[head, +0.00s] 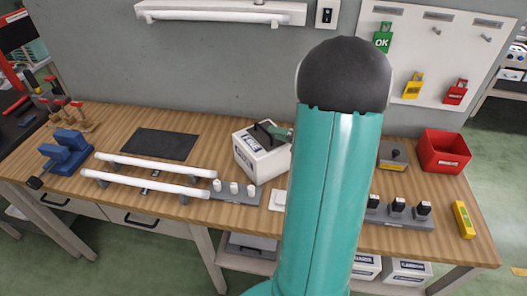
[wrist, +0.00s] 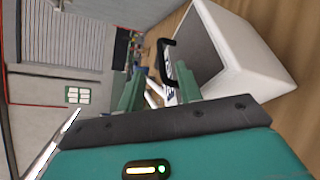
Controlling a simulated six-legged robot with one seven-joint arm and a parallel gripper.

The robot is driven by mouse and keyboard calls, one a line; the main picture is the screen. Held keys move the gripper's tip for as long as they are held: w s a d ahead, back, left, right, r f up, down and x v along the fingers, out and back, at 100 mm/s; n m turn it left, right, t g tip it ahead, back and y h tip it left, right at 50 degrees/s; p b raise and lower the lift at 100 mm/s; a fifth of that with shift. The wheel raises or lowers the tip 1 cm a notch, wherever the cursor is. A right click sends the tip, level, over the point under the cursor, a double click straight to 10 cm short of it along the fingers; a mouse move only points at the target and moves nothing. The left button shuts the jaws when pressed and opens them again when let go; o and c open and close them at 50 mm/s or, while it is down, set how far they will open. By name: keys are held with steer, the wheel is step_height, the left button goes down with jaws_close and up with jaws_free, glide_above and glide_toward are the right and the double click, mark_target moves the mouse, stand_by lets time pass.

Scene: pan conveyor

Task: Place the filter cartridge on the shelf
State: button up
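The filter cartridge appears to be the white box (head: 260,158) with a dark top and a black handle, standing on the workbench left of my arm. In the wrist view the white box (wrist: 250,55) fills the upper right, with its black handle (wrist: 163,58) standing out from the dark face. My gripper (wrist: 157,74) has its two green fingers apart, with the handle showing between them; contact cannot be told. In the head view only a green finger shows by the handle; my arm hides the rest. A low shelf (head: 246,256) under the bench carries similar white boxes (head: 408,270).
Two white tubes (head: 155,167) lie on supports at the bench's left, near a dark mat (head: 160,144) and a blue vise (head: 66,150). Grey blocks with small pegs (head: 236,193) stand in front of the box. A red bin (head: 444,152) sits at the right.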

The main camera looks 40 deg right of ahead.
steer(key=x, duration=0.4)
steer(key=shift+w, duration=0.15)
jaws_close()
stand_by(1.2)
